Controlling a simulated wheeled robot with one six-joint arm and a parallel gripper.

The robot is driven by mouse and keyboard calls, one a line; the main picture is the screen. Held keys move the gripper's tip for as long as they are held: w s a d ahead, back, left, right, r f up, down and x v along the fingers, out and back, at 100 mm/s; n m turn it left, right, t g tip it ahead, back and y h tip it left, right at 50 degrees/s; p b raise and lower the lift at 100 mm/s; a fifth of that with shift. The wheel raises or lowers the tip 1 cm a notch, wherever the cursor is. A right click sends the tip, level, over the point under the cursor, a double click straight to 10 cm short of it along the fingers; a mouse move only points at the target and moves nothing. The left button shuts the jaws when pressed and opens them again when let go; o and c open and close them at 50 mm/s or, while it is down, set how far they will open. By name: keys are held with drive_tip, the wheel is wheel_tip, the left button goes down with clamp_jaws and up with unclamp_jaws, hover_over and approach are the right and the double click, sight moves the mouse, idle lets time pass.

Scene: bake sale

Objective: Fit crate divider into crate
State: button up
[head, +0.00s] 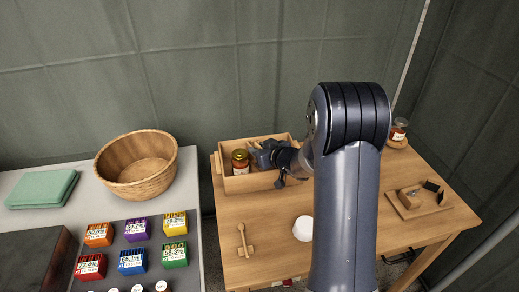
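The wooden crate (251,184) stands at the back of the wooden table, towards its left side. A jar with an orange-red label (240,162) stands inside the crate at its left. My gripper (262,155) is low over or inside the crate, just right of the jar. My arm comes in from the right and hides the right end of the crate. I cannot make out the crate divider; it may be hidden behind my gripper. The fingers are too small and dark to show whether they are open or hold something.
The wooden table (272,215) also bears a small wooden dipper (244,241), a white round thing (303,229), another jar (398,131) and a tray with small items (419,207). On the left table stand a basket (137,168), several coloured boxes (134,261) and green cloth (42,189).

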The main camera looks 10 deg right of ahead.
drive_tip(key=shift+r, duration=0.1)
drive_tip(key=shift+s+d+r, duration=0.1)
drive_tip(key=shift+s+r, duration=0.05)
drive_tip(key=p+v, duration=0.1)
drive_tip(key=v, duration=1)
drive_tip(key=shift+s, duration=0.3)
drive_tip(key=shift+d, duration=0.1)
drive_tip(key=b+x, duration=0.1)
drive_tip(key=x, duration=1.1)
wheel_tip(320, 180, up, 2)
drive_tip(key=shift+r+p, duration=0.1)
drive_tip(key=shift+p, duration=0.3)
drive_tip(key=shift+r, duration=0.55)
drive_tip(key=shift+f, duration=0.1)
